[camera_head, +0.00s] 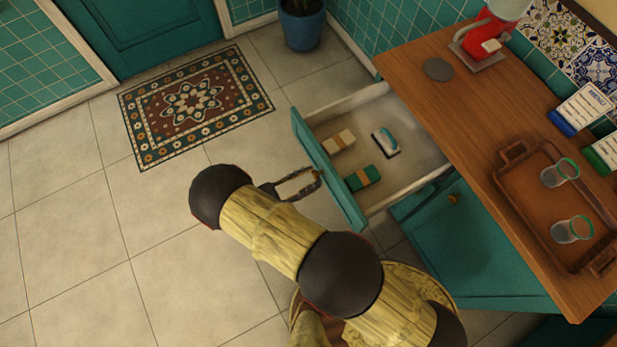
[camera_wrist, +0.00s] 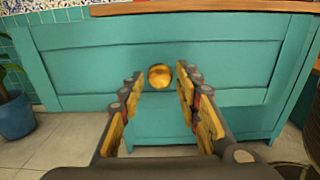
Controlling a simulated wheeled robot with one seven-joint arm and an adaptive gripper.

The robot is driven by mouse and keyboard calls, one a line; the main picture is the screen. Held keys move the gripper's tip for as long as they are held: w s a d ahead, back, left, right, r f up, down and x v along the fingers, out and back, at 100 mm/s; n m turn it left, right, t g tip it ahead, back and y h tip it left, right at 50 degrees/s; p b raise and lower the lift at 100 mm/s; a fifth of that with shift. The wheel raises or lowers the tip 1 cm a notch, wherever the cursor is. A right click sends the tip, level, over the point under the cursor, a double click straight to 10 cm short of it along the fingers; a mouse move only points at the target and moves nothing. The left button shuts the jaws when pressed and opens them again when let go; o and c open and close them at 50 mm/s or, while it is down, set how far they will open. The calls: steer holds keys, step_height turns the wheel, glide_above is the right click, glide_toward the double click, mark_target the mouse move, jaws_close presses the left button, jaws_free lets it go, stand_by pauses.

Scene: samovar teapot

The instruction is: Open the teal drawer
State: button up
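The teal drawer (camera_head: 308,147) is pulled out from the wooden-topped cabinet, and its inside shows in the head view. Its teal front fills much of the wrist view (camera_wrist: 230,60). A round brass knob (camera_wrist: 159,77) sits on that front, between my fingertips in the picture, with a gap on each side. My gripper (camera_head: 314,178) is at the outer side of the drawer front in the head view. It also shows in the wrist view (camera_wrist: 159,80), with its fingers apart and holding nothing. The knob is hidden in the head view.
The drawer holds a beige packet (camera_head: 339,141), a green packet (camera_head: 363,178) and a teal-and-white brush-like item (camera_head: 386,141). A tray (camera_head: 518,190) with two glasses lies on the counter (camera_head: 440,105). A potted plant (camera_head: 302,28) stands behind.

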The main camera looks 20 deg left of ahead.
steer(key=shift+o, duration=0.9)
step_height(320, 180, up, 10)
stand_by(0.3)
